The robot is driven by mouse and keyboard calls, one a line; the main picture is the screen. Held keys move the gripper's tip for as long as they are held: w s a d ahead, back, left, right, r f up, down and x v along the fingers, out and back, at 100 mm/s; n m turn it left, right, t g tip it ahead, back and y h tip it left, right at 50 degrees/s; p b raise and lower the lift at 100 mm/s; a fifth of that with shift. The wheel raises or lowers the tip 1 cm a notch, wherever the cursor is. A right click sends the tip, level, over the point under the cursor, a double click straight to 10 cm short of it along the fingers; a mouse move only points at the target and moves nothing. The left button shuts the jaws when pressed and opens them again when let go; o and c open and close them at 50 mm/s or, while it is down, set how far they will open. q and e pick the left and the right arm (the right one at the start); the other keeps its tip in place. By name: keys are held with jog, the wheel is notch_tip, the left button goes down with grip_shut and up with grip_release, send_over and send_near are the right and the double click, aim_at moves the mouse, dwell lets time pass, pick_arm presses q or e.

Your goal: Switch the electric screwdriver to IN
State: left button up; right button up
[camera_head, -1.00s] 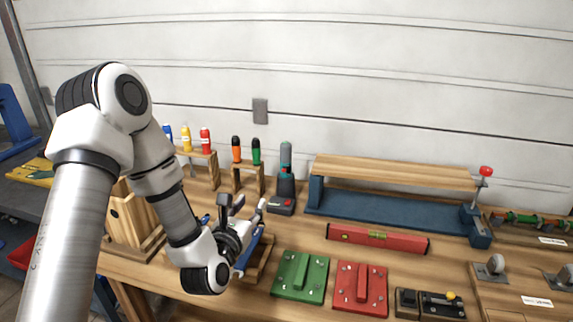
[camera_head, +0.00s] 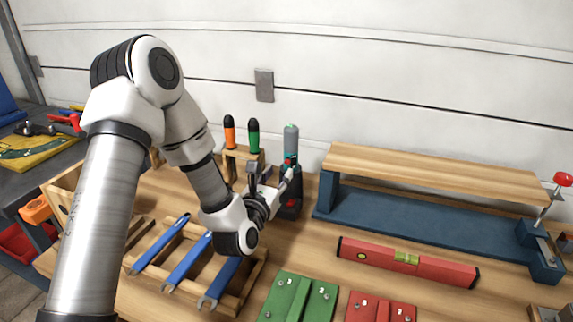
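The electric screwdriver (camera_head: 291,142) stands upright in its dark stand (camera_head: 290,207), grey on top with a teal and red band lower down. My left gripper (camera_head: 275,180) is just left of and in front of its lower part. The fingers partly cover the stand, and I cannot tell whether they touch the screwdriver. Their opening is too small to judge. The IN marking and switch position cannot be made out. My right gripper does not show.
A rack with orange (camera_head: 229,133) and green (camera_head: 253,136) screwdrivers stands behind my gripper. Blue wrenches (camera_head: 187,262) lie in a wooden tray below. A blue vise-like bench (camera_head: 420,222) and red level (camera_head: 405,262) are to the right. Green (camera_head: 300,300) and red plates sit in front.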

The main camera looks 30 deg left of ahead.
aim_at(289, 166)
pick_arm(q)
jog(key=x, duration=0.5)
jog(key=shift+w+p, duration=0.2)
jog(key=shift+p, duration=0.1)
grip_shut()
notch_tip(289, 166, down, 2)
jog(key=b, duration=0.3)
jog(key=shift+s+f, duration=0.1)
jog(key=shift+f, duration=0.1)
jog(key=shift+d+r, duration=0.1)
jog(key=shift+r, duration=0.05)
grip_release()
jog(key=v, duration=0.7)
jog(key=shift+s, duration=0.25)
